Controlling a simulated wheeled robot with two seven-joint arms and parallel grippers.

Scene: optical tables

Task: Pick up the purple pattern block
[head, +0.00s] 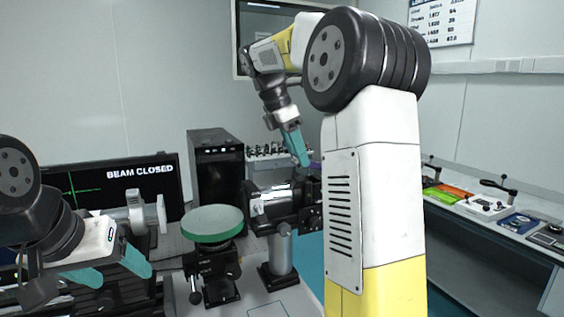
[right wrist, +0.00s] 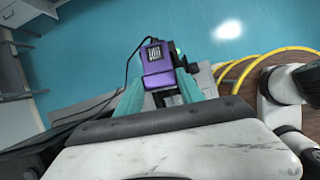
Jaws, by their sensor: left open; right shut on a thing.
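My left gripper (head: 110,270) is open and empty at the lower left of the head view.
A green-topped round stage (head: 212,222) and a black cylindrical mount (head: 276,206) stand on the near bench. A monitor (head: 130,187) reading "BEAM CLOSED" and a black computer tower (head: 216,168) are behind. A side bench (head: 510,222) at right holds several small items.

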